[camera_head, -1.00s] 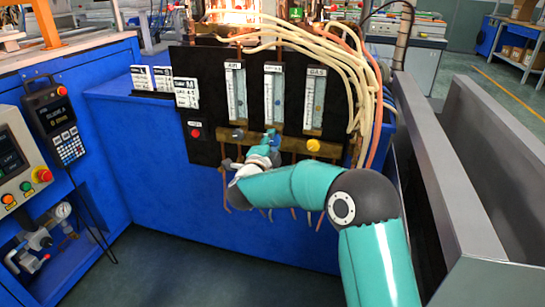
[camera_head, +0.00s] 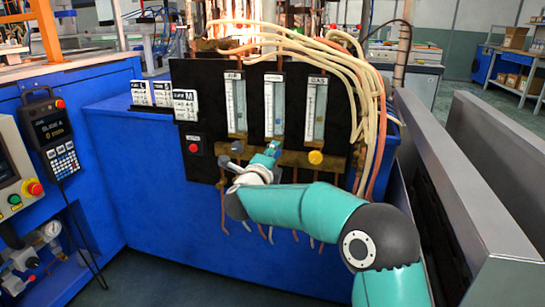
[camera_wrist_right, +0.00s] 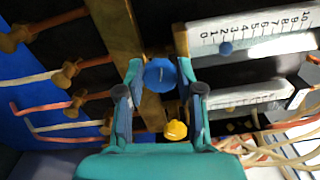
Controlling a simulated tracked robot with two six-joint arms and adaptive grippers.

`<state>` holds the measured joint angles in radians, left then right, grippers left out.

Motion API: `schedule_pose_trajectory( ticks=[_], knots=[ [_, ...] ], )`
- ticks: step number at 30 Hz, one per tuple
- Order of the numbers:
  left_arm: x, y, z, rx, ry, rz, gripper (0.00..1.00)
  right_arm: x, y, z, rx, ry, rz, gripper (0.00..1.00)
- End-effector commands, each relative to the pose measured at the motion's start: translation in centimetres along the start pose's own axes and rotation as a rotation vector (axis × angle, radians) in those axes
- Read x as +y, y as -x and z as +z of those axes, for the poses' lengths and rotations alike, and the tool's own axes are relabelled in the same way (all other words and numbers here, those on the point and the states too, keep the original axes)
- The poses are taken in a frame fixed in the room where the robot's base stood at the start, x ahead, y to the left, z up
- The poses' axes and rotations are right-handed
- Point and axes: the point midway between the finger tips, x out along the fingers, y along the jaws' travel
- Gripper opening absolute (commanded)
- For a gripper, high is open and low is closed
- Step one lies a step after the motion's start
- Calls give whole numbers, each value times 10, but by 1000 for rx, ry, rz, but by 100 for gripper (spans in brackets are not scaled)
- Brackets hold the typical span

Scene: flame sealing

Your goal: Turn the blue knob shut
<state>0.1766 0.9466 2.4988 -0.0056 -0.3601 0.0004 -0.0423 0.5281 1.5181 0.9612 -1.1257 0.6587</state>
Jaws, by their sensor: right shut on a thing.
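The blue knob (camera_wrist_right: 160,75) shows between the two fingers of my right gripper (camera_wrist_right: 161,88) in the right wrist view. My left gripper is not in view.
A yellow knob (camera_head: 316,157) sits under the GAS tube, close to the gripper; it also shows in the wrist view (camera_wrist_right: 175,130). A dark knob (camera_head: 237,147) is under the AIR tube. Pale hoses (camera_head: 365,90) hang at the right. A grey metal barrier (camera_head: 440,190) stands right of my arm.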

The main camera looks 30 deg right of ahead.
Motion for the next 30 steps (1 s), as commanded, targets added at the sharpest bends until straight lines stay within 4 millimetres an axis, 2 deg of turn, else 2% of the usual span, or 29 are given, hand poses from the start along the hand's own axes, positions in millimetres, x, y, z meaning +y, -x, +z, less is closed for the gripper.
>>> schedule_pose_trajectory(
  ticks=[1, 5, 6, 10, 22, 26, 30],
  knots=[
    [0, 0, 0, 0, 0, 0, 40, 5, 0, -2, 6, 3, 10, 2],
    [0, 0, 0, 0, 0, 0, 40, 6, 0, -2, 6, 4, 10, 2],
    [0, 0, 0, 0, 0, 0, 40, 6, 0, -2, 6, 5, 10, 40],
    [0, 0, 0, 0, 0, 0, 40, 5, 0, -2, 5, 5, 8, 61],
    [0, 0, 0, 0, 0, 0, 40, 2, 4, 0, 2, 3, 3, 61],
    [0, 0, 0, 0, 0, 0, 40, 2, 19, 0, 0, 3, 4, 61],
    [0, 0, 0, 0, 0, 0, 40, 2, 45, 1, -2, 3, 5, 61]
  ],
)
